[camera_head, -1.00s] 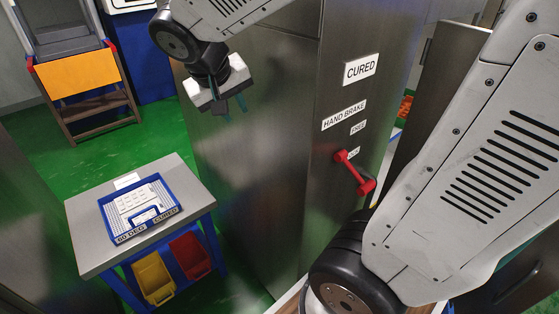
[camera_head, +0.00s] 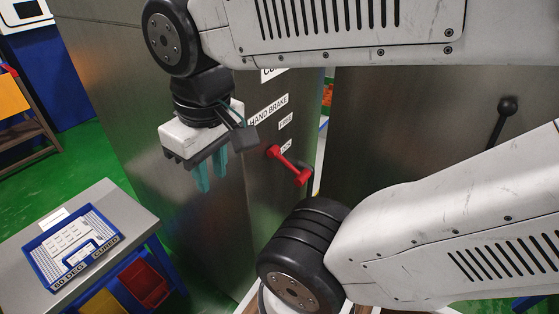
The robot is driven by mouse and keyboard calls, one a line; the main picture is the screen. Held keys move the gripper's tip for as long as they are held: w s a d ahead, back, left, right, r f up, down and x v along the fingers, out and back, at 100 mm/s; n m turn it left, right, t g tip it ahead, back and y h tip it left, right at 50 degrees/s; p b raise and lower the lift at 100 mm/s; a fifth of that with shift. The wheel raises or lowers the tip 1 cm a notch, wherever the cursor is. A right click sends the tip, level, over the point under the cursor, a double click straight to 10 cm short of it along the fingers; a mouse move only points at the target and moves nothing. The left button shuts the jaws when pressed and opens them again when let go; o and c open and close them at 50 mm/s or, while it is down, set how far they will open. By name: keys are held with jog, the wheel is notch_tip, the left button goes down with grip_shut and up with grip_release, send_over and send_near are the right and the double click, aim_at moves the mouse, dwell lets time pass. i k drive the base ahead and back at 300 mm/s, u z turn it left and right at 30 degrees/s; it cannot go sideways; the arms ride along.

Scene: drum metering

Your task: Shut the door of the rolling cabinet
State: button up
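The grey metal cabinet (camera_head: 215,205) stands in the middle, with a hand brake label and a red lever (camera_head: 288,166) on its narrow face. A wide grey metal panel with a black handle (camera_head: 505,112), seemingly the cabinet door (camera_head: 420,125), stands out to the right, swung open. My arm covers its lower part and top edge. My gripper (camera_head: 211,177) hangs fingers down in front of the cabinet's broad left face, left of the red lever and well away from the door handle. Its teal fingers are close together and look empty; whether they meet is unclear.
A small table (camera_head: 130,207) at lower left carries a blue-rimmed tray (camera_head: 118,240), with a red bin (camera_head: 143,283) and a yellow bin below. Green floor shows between table and cabinet. My own arm fills much of the right side.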

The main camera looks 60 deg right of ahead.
aim_at(389, 126)
jog(key=z, duration=0.45)
jog(key=k, duration=1.15)
jog(key=z, duration=0.9)
jog(key=i, duration=0.2)
jog(key=u, duration=1.3)
jog(key=k, duration=0.75)
jog(key=z, duration=0.65)
